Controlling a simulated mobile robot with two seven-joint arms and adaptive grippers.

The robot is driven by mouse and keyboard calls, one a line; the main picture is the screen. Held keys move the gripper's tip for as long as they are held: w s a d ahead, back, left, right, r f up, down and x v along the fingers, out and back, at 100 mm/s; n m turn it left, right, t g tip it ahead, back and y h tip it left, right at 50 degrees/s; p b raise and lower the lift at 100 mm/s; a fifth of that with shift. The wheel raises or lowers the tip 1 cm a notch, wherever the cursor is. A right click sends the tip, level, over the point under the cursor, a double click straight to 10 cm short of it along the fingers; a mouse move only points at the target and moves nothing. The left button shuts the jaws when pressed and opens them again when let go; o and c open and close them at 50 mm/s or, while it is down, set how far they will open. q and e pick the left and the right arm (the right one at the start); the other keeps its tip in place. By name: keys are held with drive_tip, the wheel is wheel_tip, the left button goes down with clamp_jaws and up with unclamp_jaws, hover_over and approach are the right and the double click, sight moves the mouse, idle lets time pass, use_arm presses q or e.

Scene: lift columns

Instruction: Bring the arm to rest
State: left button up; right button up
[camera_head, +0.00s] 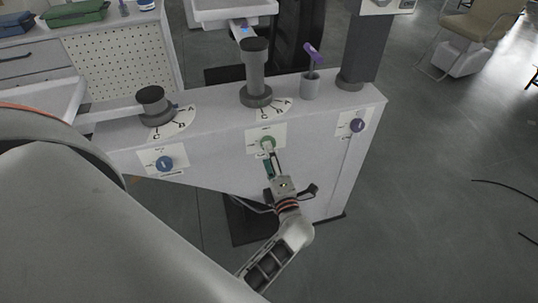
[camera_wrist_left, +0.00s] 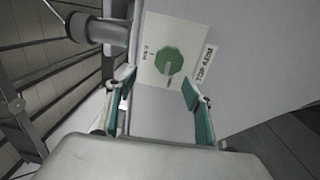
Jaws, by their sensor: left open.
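My left gripper (camera_head: 269,163) is in front of the white panel, just below the green knob (camera_head: 267,142) in the head view. In the left wrist view the two teal-padded fingers of the left gripper (camera_wrist_left: 158,88) are apart with nothing between them. The green knob (camera_wrist_left: 169,61) sits on its white label plate beyond the fingertips, and a gap shows between them in that view. My right gripper is in neither view.
A blue knob (camera_head: 164,163) and a purple knob (camera_head: 357,125) flank the green one. On the white cabinet top (camera_head: 210,100) stand a short dark post (camera_head: 152,98), a taller grey post (camera_head: 255,75) and a grey cup (camera_head: 310,87) holding a purple-headed tool (camera_head: 312,50). Open floor (camera_head: 440,190) lies right.

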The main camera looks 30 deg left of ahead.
use_arm(q)
drive_tip(key=d, duration=0.1)
drive_tip(key=d+f, duration=0.1)
drive_tip(key=d, duration=0.1)
drive_tip(key=shift+s+f+h, duration=0.15)
drive_tip(key=shift+s+h, duration=0.25)
drive_tip(key=x, duration=0.8)
drive_tip(key=shift+a, duration=0.2)
drive_tip(key=shift+d, duration=0.1)
